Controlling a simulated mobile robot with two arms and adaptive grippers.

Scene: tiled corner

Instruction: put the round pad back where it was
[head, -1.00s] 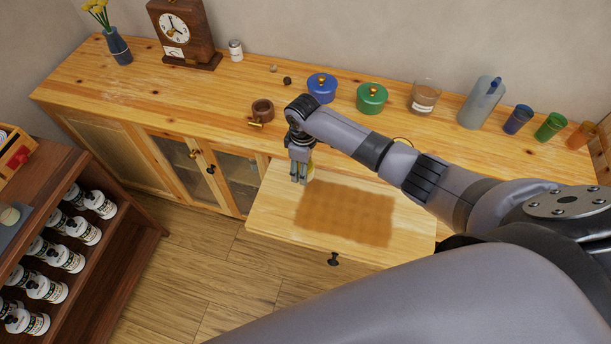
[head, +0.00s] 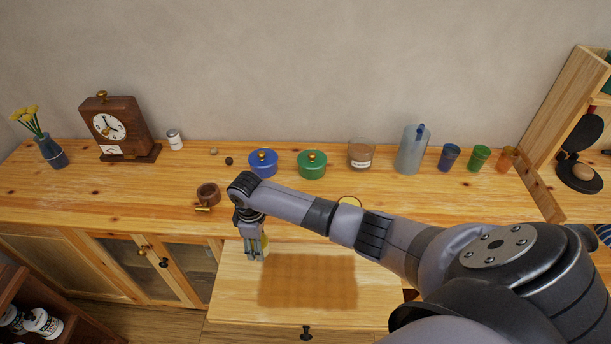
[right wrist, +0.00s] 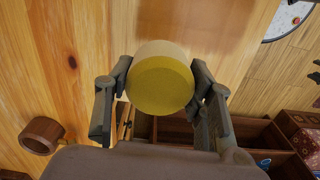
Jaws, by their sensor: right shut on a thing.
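The round pad (right wrist: 160,80), a thick disc with a yellow face and paler side, sits between the fingers of my right gripper (right wrist: 160,92) in the right wrist view. In the head view the right gripper (head: 254,254) points down over the back left part of the pulled-out wooden board (head: 230,295). The board carries a darker brown square patch (head: 308,281). Whether the pad touches the board cannot be told. My left gripper is out of view.
On the counter (head: 120,190) stand a brown mug (head: 208,194), a blue pot (head: 263,162), a green pot (head: 312,165), a glass jar (head: 361,154), a pitcher (head: 411,150) and coloured cups. A yellow-rimmed round thing (head: 349,201) is partly hidden behind my right arm.

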